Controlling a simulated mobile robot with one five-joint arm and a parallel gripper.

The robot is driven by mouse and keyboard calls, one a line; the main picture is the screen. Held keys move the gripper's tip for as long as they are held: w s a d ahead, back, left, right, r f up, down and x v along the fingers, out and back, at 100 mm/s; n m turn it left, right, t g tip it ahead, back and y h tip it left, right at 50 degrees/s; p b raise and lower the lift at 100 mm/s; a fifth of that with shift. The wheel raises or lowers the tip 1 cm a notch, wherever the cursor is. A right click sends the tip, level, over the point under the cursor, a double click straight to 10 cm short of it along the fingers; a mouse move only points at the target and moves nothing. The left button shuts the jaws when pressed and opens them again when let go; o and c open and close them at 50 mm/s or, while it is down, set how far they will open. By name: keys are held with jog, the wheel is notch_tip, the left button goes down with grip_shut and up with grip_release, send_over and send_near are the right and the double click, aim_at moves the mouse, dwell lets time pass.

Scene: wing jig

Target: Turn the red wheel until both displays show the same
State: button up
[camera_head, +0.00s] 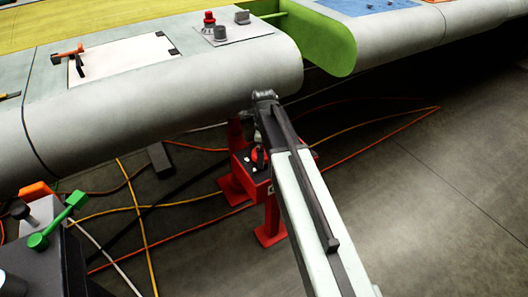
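A red stand (270,222) stands on the floor below the front edge of the wing, partly behind my arm. Its box has a dark top panel (247,168) with a small red round part (262,152) on it, which may be the red wheel. My arm reaches up from the bottom right, and its far end is just above this panel. My gripper (258,138) seems to point down there, small and dark; I cannot tell whether its fingers are open or touch the red part. I cannot make out either display.
The grey wing (150,105) crosses the upper left, close to my arm's end. It carries a red knob (209,18) and an orange-handled clamp (68,52). A dark block with a green lever (58,220) stands at lower left. Orange cables (370,123) lie on the floor. The floor at right is mostly clear.

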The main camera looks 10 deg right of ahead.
notch_tip(320, 180, up, 8)
jog(key=p, duration=0.8)
jog(key=shift+f, duration=0.1)
